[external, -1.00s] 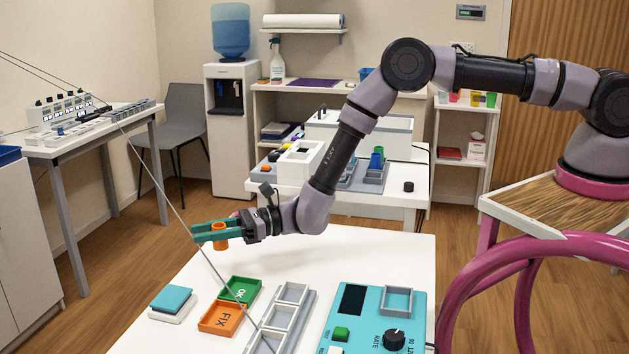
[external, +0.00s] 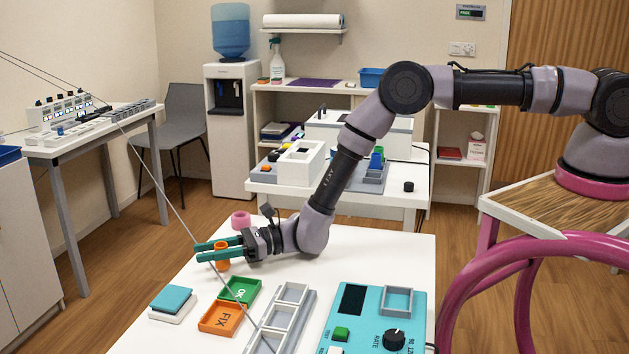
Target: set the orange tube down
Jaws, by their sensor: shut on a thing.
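The orange tube (external: 222,263) is upright between the two green fingers of my gripper (external: 221,252) in the external view. My gripper is shut on it, with the fingers around its upper middle. The tube is low over the white table (external: 350,252), near its far left part and behind the green OK tray (external: 240,289). I cannot tell whether its bottom touches the table.
A pink ring-shaped piece (external: 241,219) stands behind my gripper. An orange FIX tray (external: 221,319), a teal-topped white block (external: 172,303), a grey slotted rack (external: 290,300) and a teal device (external: 374,318) stand in front. A thin grey line crosses the view.

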